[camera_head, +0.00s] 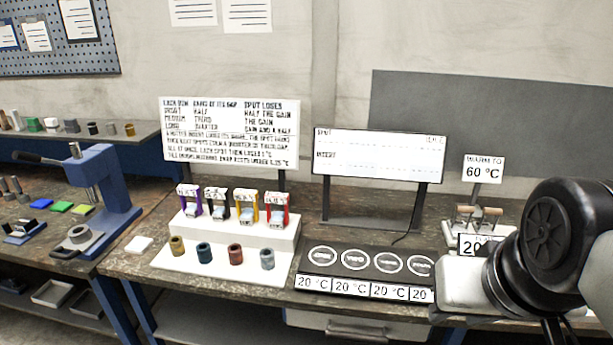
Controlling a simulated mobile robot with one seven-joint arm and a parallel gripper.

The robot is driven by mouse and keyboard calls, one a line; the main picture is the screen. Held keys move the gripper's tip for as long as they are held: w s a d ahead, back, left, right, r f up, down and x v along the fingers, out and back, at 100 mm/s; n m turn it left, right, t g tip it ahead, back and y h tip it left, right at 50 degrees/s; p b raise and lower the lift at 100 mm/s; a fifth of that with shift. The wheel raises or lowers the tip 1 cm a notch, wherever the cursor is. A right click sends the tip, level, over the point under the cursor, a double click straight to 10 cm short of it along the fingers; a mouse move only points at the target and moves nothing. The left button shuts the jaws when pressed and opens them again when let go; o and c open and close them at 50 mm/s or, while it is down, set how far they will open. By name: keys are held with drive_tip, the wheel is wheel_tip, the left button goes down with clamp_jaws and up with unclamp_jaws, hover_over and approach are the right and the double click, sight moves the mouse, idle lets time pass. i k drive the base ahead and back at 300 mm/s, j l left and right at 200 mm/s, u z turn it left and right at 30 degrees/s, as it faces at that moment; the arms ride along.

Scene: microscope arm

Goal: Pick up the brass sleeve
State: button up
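The brass sleeve (177,245) is a small, dull yellow-brown hollow cylinder. It stands upright at the left end of a row on the white board (213,263), on the middle bench. To its right stand a dark blue sleeve (204,253), a red-brown sleeve (236,254) and a grey sleeve (267,259). Nothing touches the brass sleeve. Part of my black arm shows at the right edge, far from the sleeves. I cannot make out my gripper's fingers in this view.
A white step (245,236) behind the sleeves holds several coloured clips. A dark plate (365,268) with ringed spots and 20 °C labels lies to the right. A blue press (105,195) stands left. Two sign boards stand behind.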

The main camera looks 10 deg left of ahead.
sight(176, 243)
drive_tip(key=k+j+u, duration=0.15)
drive_tip(key=k+u, duration=0.2)
drive_tip(key=u, duration=0.15)
drive_tip(key=k+j+u, duration=0.25)
drive_tip(key=u, duration=0.25)
